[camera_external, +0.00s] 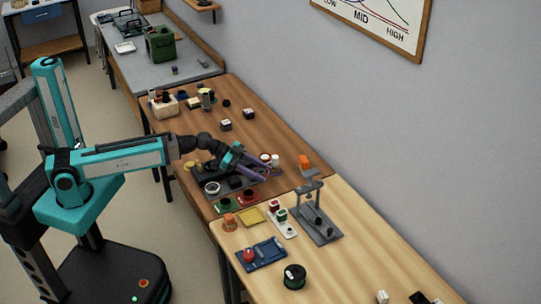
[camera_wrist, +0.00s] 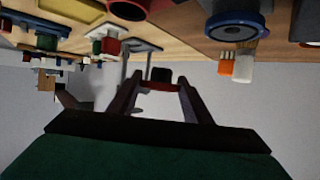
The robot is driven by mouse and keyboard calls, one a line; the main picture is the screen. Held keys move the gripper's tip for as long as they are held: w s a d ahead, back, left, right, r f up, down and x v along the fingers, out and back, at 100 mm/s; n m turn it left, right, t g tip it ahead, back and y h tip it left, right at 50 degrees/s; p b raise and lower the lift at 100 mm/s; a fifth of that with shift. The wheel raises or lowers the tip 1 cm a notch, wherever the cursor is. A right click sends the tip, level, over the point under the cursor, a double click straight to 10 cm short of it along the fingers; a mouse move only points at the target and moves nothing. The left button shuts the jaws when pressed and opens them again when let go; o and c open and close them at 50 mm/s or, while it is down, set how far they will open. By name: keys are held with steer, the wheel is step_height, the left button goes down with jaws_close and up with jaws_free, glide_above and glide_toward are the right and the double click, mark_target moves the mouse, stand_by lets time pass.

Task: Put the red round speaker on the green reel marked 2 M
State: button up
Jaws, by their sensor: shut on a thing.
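My gripper (camera_external: 266,172) reaches out over the brown bench, close to its right edge. In the wrist view its two purple fingers (camera_wrist: 159,92) are shut on a dark red thing (camera_wrist: 160,86), seen edge-on, which looks like the red round speaker. In the outside view the held speaker is too small to make out between the fingers. A dark green reel with a white label (camera_external: 294,277) stands on the pale bench at the front. Another green round thing (camera_external: 226,205) lies at the brown bench's near edge. I cannot read markings on either.
A grey press-like stand (camera_external: 318,222) rises from the pale bench, right of my gripper. An orange block (camera_external: 304,162) is near the wall. A blue tray (camera_external: 261,254), a yellow pad (camera_external: 251,216) and a red round thing (camera_external: 249,199) are in front. Some pale bench near the green reel is bare.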

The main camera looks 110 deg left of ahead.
steer(key=w+d+m+h+p, duration=0.1)
steer(key=w+d+m+h, duration=0.1)
steer(key=d, duration=1)
steer(key=w+d+r+m+g+h+p, duration=0.1)
steer(key=w+d+h, duration=0.1)
steer(key=d, duration=1.1)
steer(key=w+d+r+m+h+p, duration=0.1)
steer(key=w+d+m+h+p, duration=0.1)
steer(key=d, duration=1)
steer(key=shift+w+d+r+m+g, duration=0.2)
steer(key=shift+w+r+m+g, duration=0.15)
steer(key=shift+w, duration=0.25)
steer(key=shift+w+f, duration=0.1)
steer(key=shift+w, duration=0.05)
steer(key=p, duration=0.5)
glide_above(294, 272)
steer(key=shift+s+f, duration=0.45)
steer(key=shift+f, duration=0.3)
steer(key=shift+w, duration=0.45)
steer(key=shift+f+p, duration=0.9)
steer(key=shift+f, duration=0.9)
